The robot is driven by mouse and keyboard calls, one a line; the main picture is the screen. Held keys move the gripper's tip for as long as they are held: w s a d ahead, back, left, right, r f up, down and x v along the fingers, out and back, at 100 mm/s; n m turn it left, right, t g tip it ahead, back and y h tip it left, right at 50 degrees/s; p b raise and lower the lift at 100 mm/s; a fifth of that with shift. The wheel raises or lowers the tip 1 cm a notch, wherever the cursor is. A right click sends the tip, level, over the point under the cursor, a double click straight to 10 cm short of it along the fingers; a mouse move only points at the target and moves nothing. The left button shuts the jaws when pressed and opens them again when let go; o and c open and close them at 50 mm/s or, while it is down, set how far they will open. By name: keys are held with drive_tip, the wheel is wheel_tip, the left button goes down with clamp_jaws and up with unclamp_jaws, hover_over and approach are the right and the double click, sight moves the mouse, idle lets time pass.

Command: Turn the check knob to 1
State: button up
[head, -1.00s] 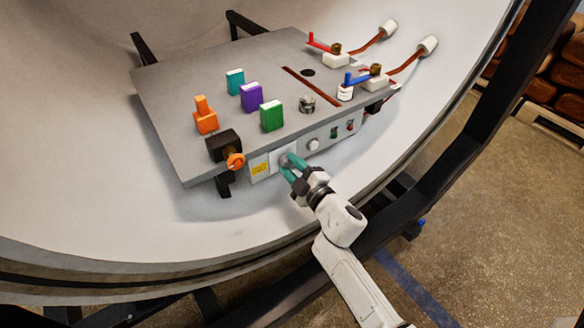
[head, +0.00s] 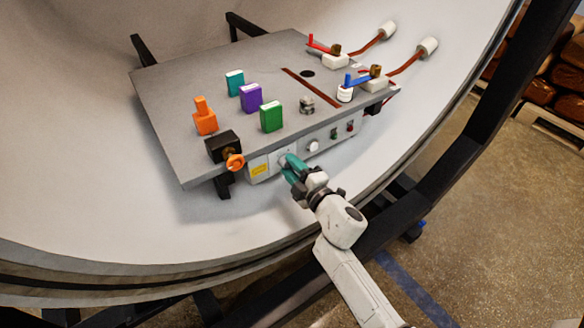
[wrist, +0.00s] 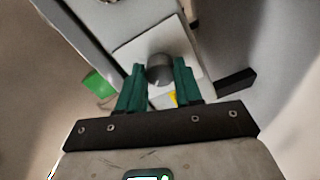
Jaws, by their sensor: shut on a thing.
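The check knob (wrist: 160,72) is a round grey knob on a white plate (wrist: 190,50) on the front face of the control box. In the wrist view it sits between the two teal fingers of my gripper (wrist: 158,67), which is shut on it. In the head view my gripper (head: 286,161) reaches the left part of the front panel from the lower right, and the fingers mostly hide the knob. I cannot read any marks around the knob, so its setting cannot be told.
A yellow label (head: 259,170) and an orange knob (head: 235,161) are left of my gripper. A white knob (head: 313,146) and small buttons are to its right. Coloured blocks, including a green one (head: 271,117), stand on the grey plate (head: 180,85) above. The curved furnace wall lies below.

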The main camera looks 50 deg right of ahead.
drive_tip(key=o, duration=1)
drive_tip(key=shift+o, duration=0.2)
drive_tip(key=b+v, duration=0.1)
drive_tip(key=v, duration=1)
drive_tip(key=shift+w+r, duration=0.1)
